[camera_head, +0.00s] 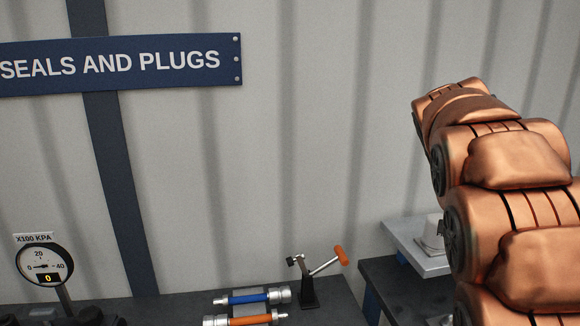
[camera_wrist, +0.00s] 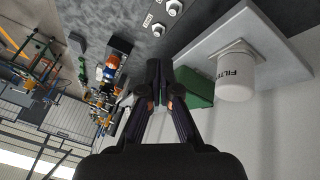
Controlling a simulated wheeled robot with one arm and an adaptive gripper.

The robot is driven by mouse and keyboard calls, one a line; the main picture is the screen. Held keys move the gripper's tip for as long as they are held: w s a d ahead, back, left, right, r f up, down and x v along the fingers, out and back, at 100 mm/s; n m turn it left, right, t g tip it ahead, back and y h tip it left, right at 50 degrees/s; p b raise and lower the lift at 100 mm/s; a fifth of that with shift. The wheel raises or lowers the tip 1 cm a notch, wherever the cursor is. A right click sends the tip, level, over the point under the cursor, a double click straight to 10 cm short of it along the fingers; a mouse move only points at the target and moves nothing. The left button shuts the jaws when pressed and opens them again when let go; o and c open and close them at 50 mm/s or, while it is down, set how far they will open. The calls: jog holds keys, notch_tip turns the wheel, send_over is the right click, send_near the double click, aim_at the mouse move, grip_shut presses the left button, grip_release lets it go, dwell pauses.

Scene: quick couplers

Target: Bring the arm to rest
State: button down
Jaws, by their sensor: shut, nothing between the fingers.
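My copper-coloured arm (camera_head: 510,190) rises on the right side of the head view, bent, with its upper end near the wall. My gripper is not visible in the head view. In the wrist view my gripper (camera_wrist: 160,75) is shut, its dark fingers together with nothing between them. A green block (camera_wrist: 195,88) shows just beyond and to the right of the fingertips; I cannot tell the distance.
A white filter canister (camera_wrist: 236,75) stands on a pale shelf (camera_wrist: 268,45). In the head view, blue (camera_head: 248,298) and orange (camera_head: 240,320) couplers lie on the dark bench near an orange-handled lever (camera_head: 325,262). A gauge (camera_head: 45,265) stands at left.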

jog(key=s+a+f+n+y, duration=0.2)
jog(key=s+a+f, duration=0.3)
jog(key=s+a, duration=0.3)
jog(key=s+a+f+n+g+y+p, duration=0.1)
jog(key=s+a+f+n+y, duration=0.1)
jog(key=s+a+f+n, duration=0.3)
jog(key=s+a+f+n+g+y, duration=0.1)
jog(key=s+a+f+n, duration=0.2)
jog(key=s+a+f, duration=0.3)
jog(key=s+a, duration=0.5)
jog(key=s, duration=0.3)
jog(key=shift+s+f+y, duration=0.15)
jog(key=shift+f+y, duration=0.15)
jog(key=shift+y, duration=0.1)
